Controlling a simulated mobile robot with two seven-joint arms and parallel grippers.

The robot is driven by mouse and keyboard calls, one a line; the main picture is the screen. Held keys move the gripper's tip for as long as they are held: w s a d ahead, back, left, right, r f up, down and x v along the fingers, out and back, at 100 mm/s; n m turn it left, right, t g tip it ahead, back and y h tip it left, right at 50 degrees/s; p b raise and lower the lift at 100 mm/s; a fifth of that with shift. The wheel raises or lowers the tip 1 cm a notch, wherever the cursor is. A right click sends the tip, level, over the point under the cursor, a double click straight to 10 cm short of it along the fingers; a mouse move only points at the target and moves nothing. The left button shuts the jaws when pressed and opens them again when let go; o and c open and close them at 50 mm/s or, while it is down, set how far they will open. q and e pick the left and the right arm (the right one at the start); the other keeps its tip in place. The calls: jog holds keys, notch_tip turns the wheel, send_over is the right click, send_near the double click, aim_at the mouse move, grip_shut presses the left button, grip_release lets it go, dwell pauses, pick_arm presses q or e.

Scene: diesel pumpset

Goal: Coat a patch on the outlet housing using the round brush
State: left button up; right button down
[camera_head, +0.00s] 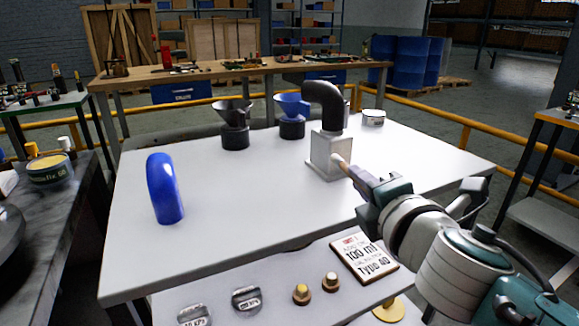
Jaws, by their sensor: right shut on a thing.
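A light grey block (322,150) on a square base, which I take for the outlet housing, stands toward the right of the white table. A black elbow pipe (327,100) rises from its top. My right gripper (362,178) is shut on the round brush (342,162), of which only a short pale tip shows. The tip is at the block's front right face; whether it touches cannot be told. No coated patch can be made out. My left gripper is not in view.
The white table (240,190) also holds a blue elbow (165,188), a black funnel piece (235,125), a blue funnel piece (292,115) and a round tin (373,117). A sign (364,256) and knobs are on the front ledge. The table's middle is clear.

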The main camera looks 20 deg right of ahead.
jog(key=d, duration=0.3)
jog(key=d+r+p, duration=0.1)
jog(key=d, duration=0.1)
jog(key=shift+w, duration=0.3)
dwell(0.8)
jog(key=s, duration=0.6)
jog(key=shift+d+p, duration=0.25)
jog(key=shift+p, duration=0.05)
jog(key=shift+f, duration=0.1)
